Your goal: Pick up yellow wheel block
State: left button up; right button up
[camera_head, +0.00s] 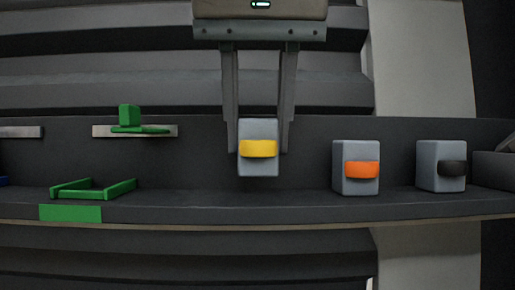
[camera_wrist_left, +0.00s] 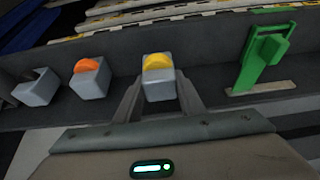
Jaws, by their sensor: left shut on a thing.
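The yellow wheel block (camera_head: 258,165), a grey block with a yellow wheel on its front, is between the two fingers of my left gripper (camera_head: 258,140) in the head view. The gripper is shut on the block's sides from above. The block looks upright and appears raised a little above the shelf. In the left wrist view the same block (camera_wrist_left: 159,84) sits between the fingertips (camera_wrist_left: 160,95), its yellow wheel facing away from the palm. My right gripper is not in view.
To the right stand an orange wheel block (camera_head: 356,183) and a black wheel block (camera_head: 441,183). To the left are a green frame (camera_head: 70,213) on the shelf and a green clamp (camera_head: 130,118) on the back wall. The shelf (camera_head: 215,208) is clear below the held block.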

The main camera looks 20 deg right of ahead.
pick_arm(q)
notch_tip(320, 180, up, 5)
jog(key=shift+f, duration=0.15)
jog(key=s+a+b, duration=0.2)
jog(key=s, duration=0.7)
jog(key=s+a+b, duration=0.2)
jog(key=s+a, duration=0.1)
jog(key=s, duration=0.7)
jog(key=shift+a+b, duration=0.2)
jog(key=shift+b, duration=0.2)
